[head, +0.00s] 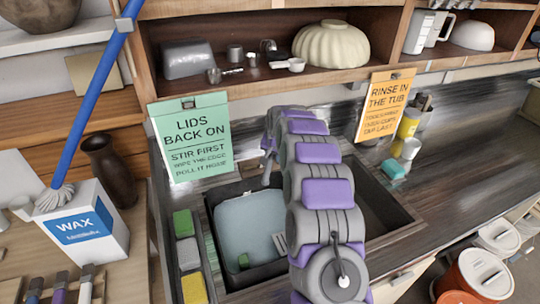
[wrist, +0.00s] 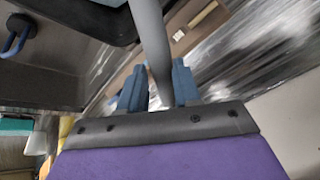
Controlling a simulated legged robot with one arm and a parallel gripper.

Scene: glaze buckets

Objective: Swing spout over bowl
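The spout (wrist: 152,45) is a smooth grey tube in the wrist view, running from the top edge down between the two blue fingers of my gripper (wrist: 159,92). The fingers lie close against both sides of it and look shut on it. In the head view my arm covers most of the spout and the gripper. The bowl is a dark, squarish tub (head: 217,232) in the left part of the sink, holding grey-blue water. A dark rim (wrist: 70,28), apparently the bowl's, shows at the upper left of the wrist view. I cannot tell whether the spout's end is above it.
The sink's right part (head: 385,208) looks empty. Sponges (head: 187,254) line its left edge. The counter (head: 475,150) at right is mostly clear.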

